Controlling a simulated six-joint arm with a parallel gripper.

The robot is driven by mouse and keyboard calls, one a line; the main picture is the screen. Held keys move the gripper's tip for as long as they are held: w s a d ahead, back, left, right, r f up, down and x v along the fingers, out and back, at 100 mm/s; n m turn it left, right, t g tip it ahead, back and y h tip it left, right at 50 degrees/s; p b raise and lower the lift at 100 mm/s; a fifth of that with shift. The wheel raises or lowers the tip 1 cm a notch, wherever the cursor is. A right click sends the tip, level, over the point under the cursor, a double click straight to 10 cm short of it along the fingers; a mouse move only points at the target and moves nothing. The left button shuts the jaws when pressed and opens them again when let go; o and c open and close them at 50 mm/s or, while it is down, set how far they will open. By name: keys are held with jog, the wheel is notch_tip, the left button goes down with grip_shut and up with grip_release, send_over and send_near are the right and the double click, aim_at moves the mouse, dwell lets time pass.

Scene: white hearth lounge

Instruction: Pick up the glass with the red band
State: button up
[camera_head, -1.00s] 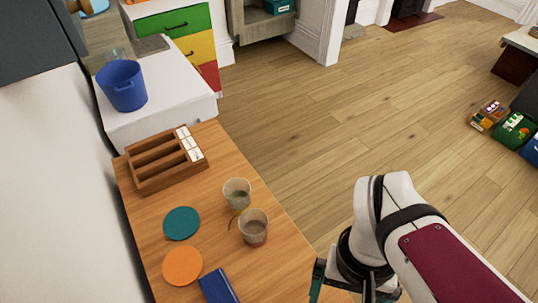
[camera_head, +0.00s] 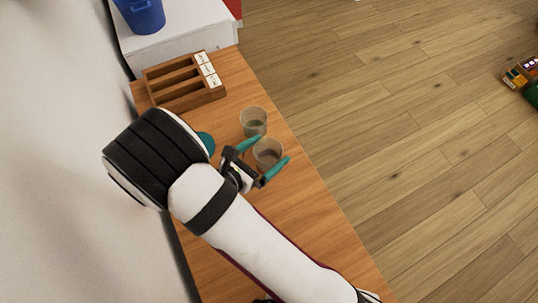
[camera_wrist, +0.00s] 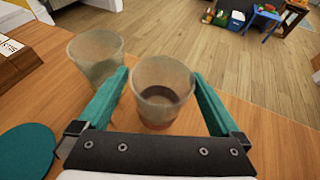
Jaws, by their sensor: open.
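A clear glass with a reddish band low on its side (camera_wrist: 163,92) stands upright on the wooden table. It also shows in the head view (camera_head: 268,153). My gripper (camera_wrist: 161,76) is open, with its teal fingers on either side of this glass. In the head view my gripper (camera_head: 273,150) is low over the table. The glass appears between the fingers, and I cannot tell whether either finger touches it. A second clear glass (camera_wrist: 95,55) stands just left of the left finger. It shows in the head view (camera_head: 253,121) too; its band colour is unclear.
A teal coaster (camera_wrist: 28,150) lies left of my gripper, partly hidden by my arm in the head view. A wooden compartment box (camera_head: 185,82) stands at the table's far end. A blue bucket (camera_head: 143,14) is on the white surface beyond. The table's right side is clear.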

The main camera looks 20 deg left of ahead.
aim_at(276, 146)
jog(key=x, duration=0.3)
jog(key=shift+w+d+f, duration=0.15)
jog(key=shift+d, duration=0.1)
jog(key=c, duration=1.4)
